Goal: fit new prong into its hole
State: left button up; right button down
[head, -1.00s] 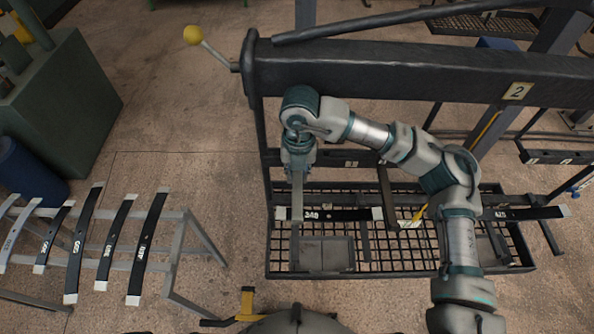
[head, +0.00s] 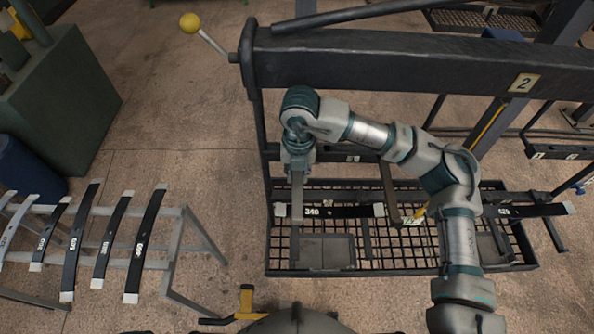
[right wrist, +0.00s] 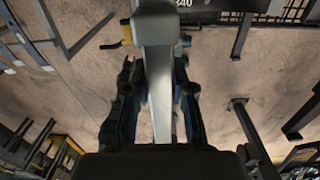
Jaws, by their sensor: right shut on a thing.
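The new prong (head: 297,205) is a plain grey bar. My right gripper (head: 298,168) points down and is shut on its upper part. The prong hangs down across the left end of the spring leaf marked 340 (head: 335,211) in the head view; whether they touch I cannot tell. The rack's lower beam (head: 352,154) passes just right of the gripper. I cannot make out the hole. My left gripper is not in view.
The rack's thick black top beam (head: 420,65), with plate 2 (head: 523,83), runs behind my arm. A dark upright bar (head: 388,190) stands right of the leaf. A mesh tray (head: 390,258) lies below. More leaves rest on a grey stand (head: 205,240) at left. Open floor lies between.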

jog(key=shift+f+b, duration=0.5)
jog(key=shift+f, duration=0.1)
